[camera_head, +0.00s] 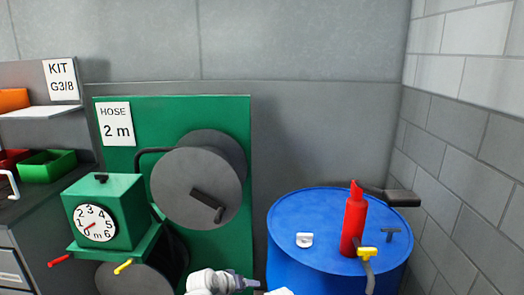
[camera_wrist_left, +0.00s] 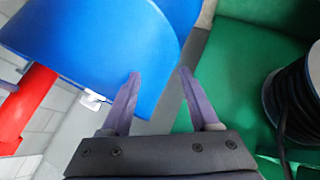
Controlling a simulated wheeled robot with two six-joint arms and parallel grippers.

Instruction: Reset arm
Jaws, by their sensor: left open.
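My left gripper (camera_head: 245,282) shows at the bottom edge of the head view, in front of the green hose panel and left of the blue drum (camera_head: 290,258). In the left wrist view its two purple fingers (camera_wrist_left: 159,73) stand apart with nothing between them. The blue drum (camera_wrist_left: 80,45) and part of the green panel (camera_wrist_left: 235,65) lie beyond the fingertips. My right gripper cannot be made out.
A block wall bounds the right.

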